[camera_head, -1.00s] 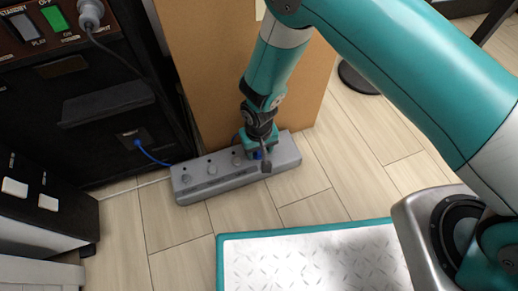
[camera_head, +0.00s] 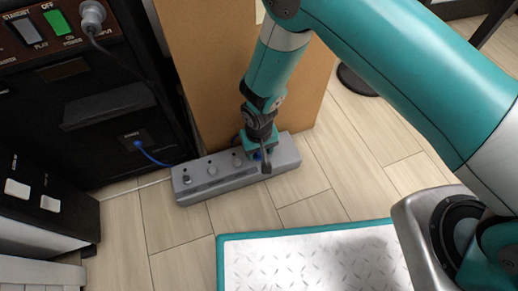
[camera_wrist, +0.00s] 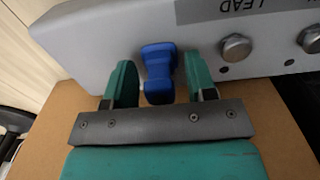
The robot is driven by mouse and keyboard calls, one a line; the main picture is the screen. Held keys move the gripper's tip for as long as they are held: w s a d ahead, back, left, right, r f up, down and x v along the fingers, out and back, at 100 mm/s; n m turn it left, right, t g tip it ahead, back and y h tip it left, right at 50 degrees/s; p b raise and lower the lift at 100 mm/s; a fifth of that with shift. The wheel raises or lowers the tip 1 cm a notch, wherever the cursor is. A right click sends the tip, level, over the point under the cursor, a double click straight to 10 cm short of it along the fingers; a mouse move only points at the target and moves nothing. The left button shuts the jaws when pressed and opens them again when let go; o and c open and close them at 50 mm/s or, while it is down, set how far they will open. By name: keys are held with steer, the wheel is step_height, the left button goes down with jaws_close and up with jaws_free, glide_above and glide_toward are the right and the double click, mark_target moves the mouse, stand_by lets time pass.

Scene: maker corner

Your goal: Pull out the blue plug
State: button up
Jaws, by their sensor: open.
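The blue plug (camera_wrist: 159,72) sits at the end of the grey power strip (camera_wrist: 115,30), against its face. In the wrist view my gripper (camera_wrist: 160,80) is open, with one green finger on each side of the plug and a visible gap on both sides. In the head view my gripper (camera_head: 260,150) is down at the right part of the strip (camera_head: 215,177), and only a bit of blue (camera_head: 258,156) shows by it, the rest hidden by the gripper.
A brown board (camera_head: 215,75) stands behind the strip. A black cabinet (camera_head: 95,145) with a blue cable (camera_head: 152,157) is at the left. A metal-topped platform with a teal edge (camera_head: 300,233) lies in front. Wooden floor between is clear.

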steer(key=shift+c, duration=0.4)
jaws_close()
steer(key=shift+r+p, duration=3.05)
steer(key=shift+p, duration=0.2)
steer(key=shift+s, duration=0.1)
